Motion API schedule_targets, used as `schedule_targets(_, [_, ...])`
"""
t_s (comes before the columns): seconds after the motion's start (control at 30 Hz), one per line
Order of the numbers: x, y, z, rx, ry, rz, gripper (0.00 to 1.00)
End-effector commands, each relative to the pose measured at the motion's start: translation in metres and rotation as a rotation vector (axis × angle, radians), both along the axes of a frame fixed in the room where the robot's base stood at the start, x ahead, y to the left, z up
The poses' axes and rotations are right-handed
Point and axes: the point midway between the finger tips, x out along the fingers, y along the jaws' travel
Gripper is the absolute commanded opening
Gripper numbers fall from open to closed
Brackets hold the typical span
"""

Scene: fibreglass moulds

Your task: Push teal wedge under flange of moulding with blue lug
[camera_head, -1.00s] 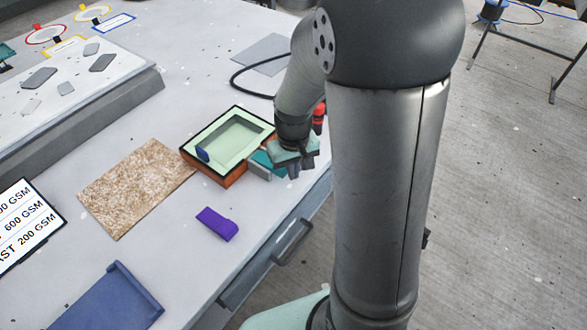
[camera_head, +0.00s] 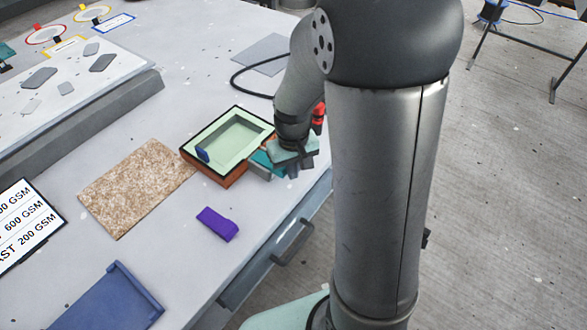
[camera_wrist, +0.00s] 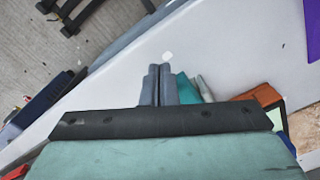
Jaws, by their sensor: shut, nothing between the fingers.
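The moulding with the blue lug is an orange-sided tray with a pale green hollow (camera_head: 188,158), in the middle of the head view. Its blue lug (camera_head: 202,154) stands at the left corner. The teal wedge (camera_head: 265,160) is at the moulding's right side, partly hidden by my gripper. In the wrist view the teal wedge (camera_wrist: 187,88) shows just right of my fingertips. My gripper (camera_head: 292,170) is shut and empty, low beside the wedge. In the wrist view its fingers (camera_wrist: 158,85) are together. Contact with the wedge and how far it sits under the flange cannot be told.
A purple wedge (camera_head: 218,224) lies in front of the moulding. A speckled brown mat (camera_head: 135,188) lies to its left, and a blue tray (camera_head: 110,300) at the near edge. A red tool (camera_head: 319,117) is behind my gripper. The table edge is close on the right.

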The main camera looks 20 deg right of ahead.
Motion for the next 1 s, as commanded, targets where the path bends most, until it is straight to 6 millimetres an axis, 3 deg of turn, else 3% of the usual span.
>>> schedule_targets(1.0, [0.0105, 0.0068, 0.0, 0.0, 0.001, 0.001, 0.0])
